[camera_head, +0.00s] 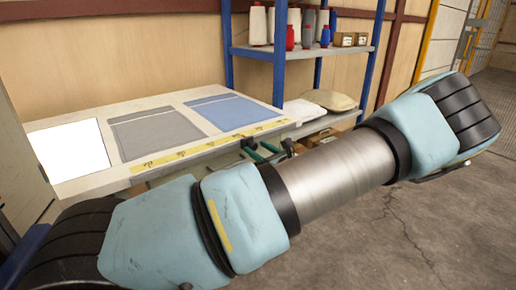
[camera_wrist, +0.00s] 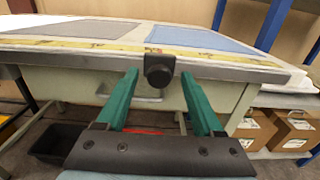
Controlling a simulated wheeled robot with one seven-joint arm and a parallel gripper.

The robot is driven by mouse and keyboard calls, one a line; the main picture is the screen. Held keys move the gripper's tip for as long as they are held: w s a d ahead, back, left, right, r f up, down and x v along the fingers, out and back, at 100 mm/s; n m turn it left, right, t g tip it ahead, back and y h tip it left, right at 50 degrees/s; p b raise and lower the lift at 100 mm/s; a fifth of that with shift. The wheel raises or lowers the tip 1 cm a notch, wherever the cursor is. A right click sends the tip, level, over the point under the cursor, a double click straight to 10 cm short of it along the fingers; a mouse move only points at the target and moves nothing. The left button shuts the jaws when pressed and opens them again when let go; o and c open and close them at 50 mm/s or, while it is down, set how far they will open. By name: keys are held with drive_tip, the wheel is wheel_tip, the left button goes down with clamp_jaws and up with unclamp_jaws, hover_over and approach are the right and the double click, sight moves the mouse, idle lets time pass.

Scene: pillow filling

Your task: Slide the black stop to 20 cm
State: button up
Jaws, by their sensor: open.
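The black stop (camera_wrist: 159,69) is a dark block with a round knob, on the table's front edge in the wrist view. The yellow scale strip (camera_wrist: 90,44) runs along that edge; it also shows in the head view (camera_head: 180,154), its numbers too small to read surely. My gripper (camera_wrist: 160,76) is open, its two green fingers pointing at the edge. The stop stands between the fingertips in the picture, with a gap visible on each side; contact cannot be made out. In the head view my gripper's green fingers (camera_head: 262,154) are by the table's front edge, partly hidden by my arm.
On the table lie a white sheet (camera_head: 68,150), a grey cloth (camera_head: 155,132) and a blue cloth (camera_head: 232,112). A blue shelf rack (camera_head: 280,60) with thread cones stands behind on the right. Cardboard boxes (camera_wrist: 292,132) and a black bin (camera_wrist: 58,143) are low down.

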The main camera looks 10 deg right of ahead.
drive_tip(key=shift+w, duration=0.15)
drive_tip(key=shift+c, duration=0.3)
clamp_jaws()
idle(1.1)
